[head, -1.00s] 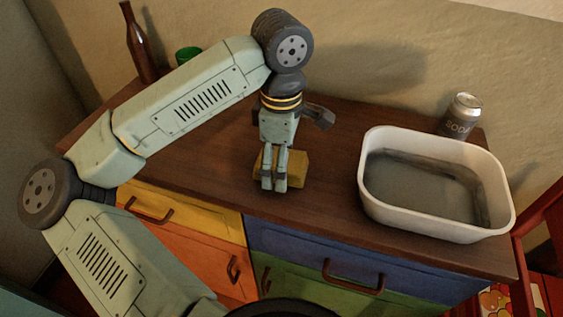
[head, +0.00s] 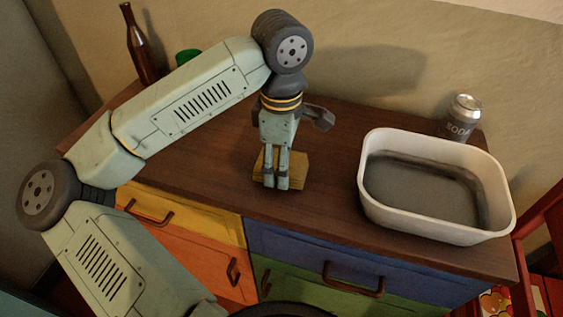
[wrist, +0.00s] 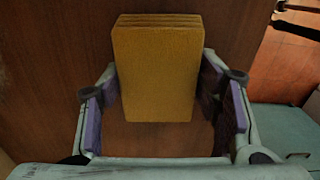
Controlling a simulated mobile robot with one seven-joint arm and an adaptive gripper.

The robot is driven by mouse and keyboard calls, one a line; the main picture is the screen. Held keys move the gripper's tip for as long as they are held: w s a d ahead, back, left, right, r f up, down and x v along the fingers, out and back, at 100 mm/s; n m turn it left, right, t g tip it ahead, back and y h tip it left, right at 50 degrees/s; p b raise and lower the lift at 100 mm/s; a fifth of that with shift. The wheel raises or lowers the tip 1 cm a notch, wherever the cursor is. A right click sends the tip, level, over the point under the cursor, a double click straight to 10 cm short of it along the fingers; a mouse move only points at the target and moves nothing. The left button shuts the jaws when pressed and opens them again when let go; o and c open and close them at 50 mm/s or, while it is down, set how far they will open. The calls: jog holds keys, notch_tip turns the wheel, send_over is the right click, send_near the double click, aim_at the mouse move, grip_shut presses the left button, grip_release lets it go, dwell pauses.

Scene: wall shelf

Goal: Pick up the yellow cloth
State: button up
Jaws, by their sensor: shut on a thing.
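The yellow cloth (head: 295,171) is a folded, block-like bundle on the brown top of the dresser, near its front edge. In the wrist view the cloth (wrist: 158,75) lies between the two finger pads, with its layered folds at the far end. My gripper (head: 277,183) points down at the cloth and is shut on it; the fingers hide part of it in the head view. The gripper also shows in the wrist view (wrist: 160,100), one finger at each side of the cloth.
A white tub (head: 376,212) stands to the right on the dresser top (head: 325,205), with a soda can (head: 463,118) behind it. A brown bottle (head: 139,45) and a green cup (head: 187,56) stand at the back left. A red chair (head: 543,240) is at the far right.

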jog(key=shift+r, duration=0.55)
notch_tip(320, 180, up, 2)
jog(key=shift+s+r+b, duration=0.1)
jog(key=shift+b, duration=0.65)
jog(key=s+r+b, duration=0.1)
jog(key=s+b, duration=0.2)
jog(key=s, duration=1.3)
jog(key=shift+a+r, duration=0.15)
jog(key=shift+r, duration=0.1)
jog(key=o, duration=0.4)
jog(key=c, duration=0.4)
